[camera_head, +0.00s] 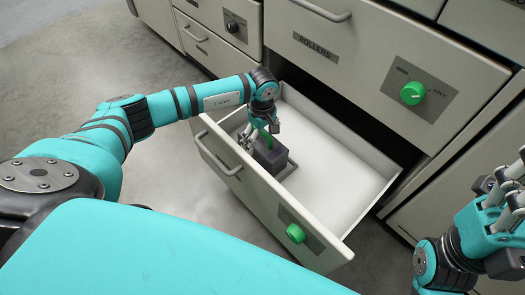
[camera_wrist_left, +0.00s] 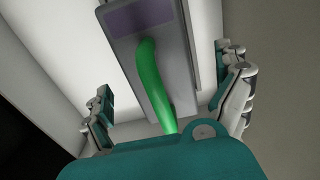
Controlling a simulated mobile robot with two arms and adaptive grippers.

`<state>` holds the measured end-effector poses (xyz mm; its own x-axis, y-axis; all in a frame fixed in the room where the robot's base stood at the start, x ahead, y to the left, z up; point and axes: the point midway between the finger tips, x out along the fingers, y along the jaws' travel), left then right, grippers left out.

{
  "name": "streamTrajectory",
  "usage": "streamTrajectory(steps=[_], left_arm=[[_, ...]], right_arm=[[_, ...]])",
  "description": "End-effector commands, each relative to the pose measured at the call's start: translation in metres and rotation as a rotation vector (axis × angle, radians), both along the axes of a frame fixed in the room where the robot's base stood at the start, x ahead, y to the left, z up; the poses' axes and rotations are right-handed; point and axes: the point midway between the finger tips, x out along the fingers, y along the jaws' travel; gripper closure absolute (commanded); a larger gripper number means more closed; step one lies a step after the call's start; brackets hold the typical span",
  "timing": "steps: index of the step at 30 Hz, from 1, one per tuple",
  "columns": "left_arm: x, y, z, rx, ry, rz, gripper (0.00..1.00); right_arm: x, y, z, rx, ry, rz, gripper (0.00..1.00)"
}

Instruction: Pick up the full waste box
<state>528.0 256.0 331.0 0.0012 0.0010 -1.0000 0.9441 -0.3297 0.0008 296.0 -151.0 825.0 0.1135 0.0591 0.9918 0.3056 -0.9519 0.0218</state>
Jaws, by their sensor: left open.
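A dark grey-purple box (camera_head: 270,157) with a green handle (camera_head: 267,139) stands inside the open drawer, near its left end. I take it to be the waste box; its contents are hidden. In the left wrist view the box (camera_wrist_left: 145,50) has a purple patch on top, and the green handle (camera_wrist_left: 150,85) runs toward the palm. My left gripper (camera_head: 255,138) is open over the box. In the wrist view its fingers (camera_wrist_left: 167,110) stand apart on either side of the handle. My right gripper (camera_head: 497,190) is at the right edge, away from the drawer, partly cut off.
The pulled-out drawer (camera_head: 335,180) has a white, mostly bare floor and a front with a handle and green knob (camera_head: 295,233). A closed drawer labelled ROLLERS (camera_head: 350,45) with another green knob (camera_head: 412,93) is above. Grey floor (camera_head: 60,70) is clear at left.

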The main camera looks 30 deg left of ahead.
Motion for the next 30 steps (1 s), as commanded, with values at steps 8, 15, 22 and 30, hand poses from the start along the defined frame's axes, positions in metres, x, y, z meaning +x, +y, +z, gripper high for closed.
streamTrajectory(steps=[8,15,22,30], left_arm=[[0.003,0.0,-0.038,-0.002,0.001,0.001,0.0],[0.003,0.001,-0.038,-0.001,0.0,0.0,0.0],[0.003,0.001,-0.038,-0.001,0.0,0.0,0.26],[0.003,0.001,-0.038,-0.001,-0.001,0.001,0.61]], right_arm=[[0.002,0.002,0.007,-0.005,-0.068,-0.003,0.62],[0.002,0.002,0.01,-0.007,-0.071,-0.004,0.62],[0.002,0.002,0.009,-0.007,-0.071,-0.004,0.62],[0.002,0.002,0.009,-0.007,-0.07,-0.003,0.62]])
